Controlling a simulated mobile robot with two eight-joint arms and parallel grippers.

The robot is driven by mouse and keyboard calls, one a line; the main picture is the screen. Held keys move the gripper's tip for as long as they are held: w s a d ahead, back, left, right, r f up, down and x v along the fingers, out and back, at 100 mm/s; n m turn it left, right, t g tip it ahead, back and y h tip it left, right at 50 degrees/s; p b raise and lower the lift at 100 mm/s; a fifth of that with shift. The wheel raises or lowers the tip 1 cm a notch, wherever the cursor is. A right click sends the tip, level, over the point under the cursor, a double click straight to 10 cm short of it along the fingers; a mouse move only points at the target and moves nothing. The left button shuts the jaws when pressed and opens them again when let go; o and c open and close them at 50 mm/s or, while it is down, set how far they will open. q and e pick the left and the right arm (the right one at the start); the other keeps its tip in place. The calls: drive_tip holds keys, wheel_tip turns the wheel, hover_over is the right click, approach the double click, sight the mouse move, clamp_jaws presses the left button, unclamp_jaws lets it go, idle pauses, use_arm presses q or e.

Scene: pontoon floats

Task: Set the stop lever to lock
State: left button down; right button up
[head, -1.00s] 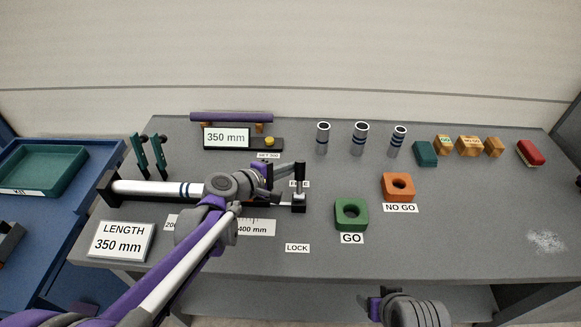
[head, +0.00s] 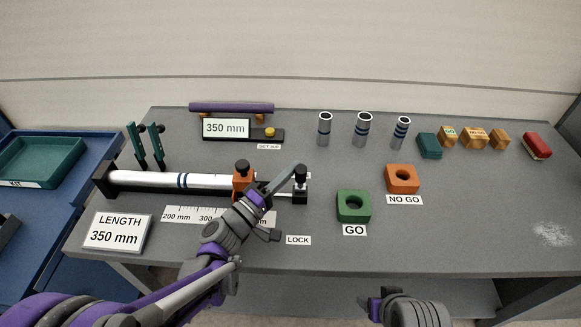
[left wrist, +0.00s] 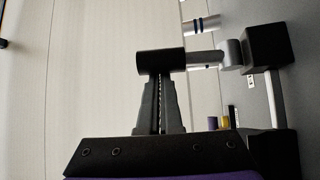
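The stop lever has a black knob (head: 300,171) on a short pale stem, above a black block at the right end of the length rail. It looks roughly upright, on the FREE side, away from the LOCK label (head: 298,240). My left gripper (head: 292,176) reaches it from the lower left, fingertips at the knob. In the left wrist view the fingers (left wrist: 160,102) are together with a thin gap, and the knob (left wrist: 160,62) lies across their tips, wider than the fingers. Contact is unclear. My right gripper (head: 374,303) is low at the bottom edge, away from the bench; its opening is unclear.
An orange slider (head: 243,184) with a black knob sits on the rail, left of the lever. A ruler (head: 185,215) lies in front. Green GO (head: 353,206) and orange NO GO (head: 402,180) blocks stand to the right.

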sight(298, 179)
use_arm(q)
drive_tip(key=shift+s+f+b, duration=0.3)
drive_tip(key=shift+s+f, duration=0.05)
drive_tip(key=shift+s, duration=0.5)
drive_tip(key=shift+s+f+b, duration=0.3)
drive_tip(key=shift+s, duration=0.5)
drive_tip(key=shift+s+f, duration=0.2)
drive_tip(key=b+v, duration=0.1)
drive_tip(key=v, duration=0.9)
drive_tip(key=shift+s+a, duration=0.2)
drive_tip(key=shift+a, duration=0.1)
